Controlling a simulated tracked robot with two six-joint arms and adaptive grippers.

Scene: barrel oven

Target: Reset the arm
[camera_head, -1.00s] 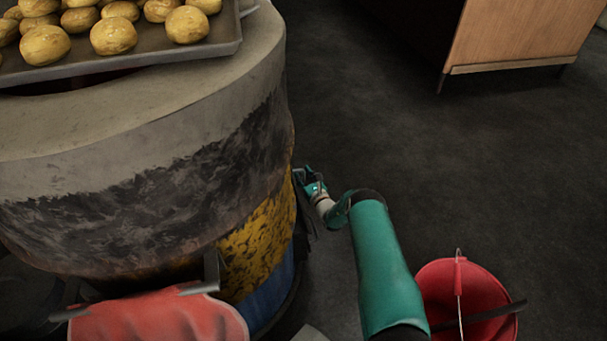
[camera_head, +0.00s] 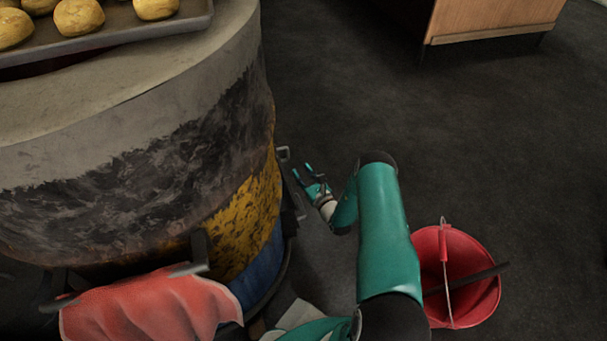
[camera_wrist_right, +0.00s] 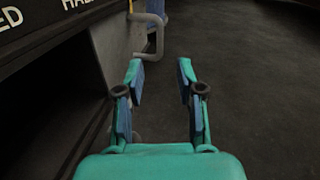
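My right arm (camera_head: 385,235) is green and reaches forward beside the barrel oven (camera_head: 130,165). My right gripper (camera_head: 302,170) is open and empty, just right of the barrel and apart from it. In the right wrist view, the two fingers of the gripper (camera_wrist_right: 160,75) are spread with nothing between them. A grey bent handle (camera_wrist_right: 152,38) lies beyond the fingertips in that view. The handle also shows at the barrel's right side in the head view (camera_head: 284,154). My left gripper is not in view.
A tray (camera_head: 190,24) of round yellow-brown buns sits on top of the barrel. A red cloth (camera_head: 150,308) hangs at the barrel's front. A red bucket (camera_head: 475,280) stands right of my arm. A wooden cabinet (camera_head: 490,18) is at the back. The dark floor between is clear.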

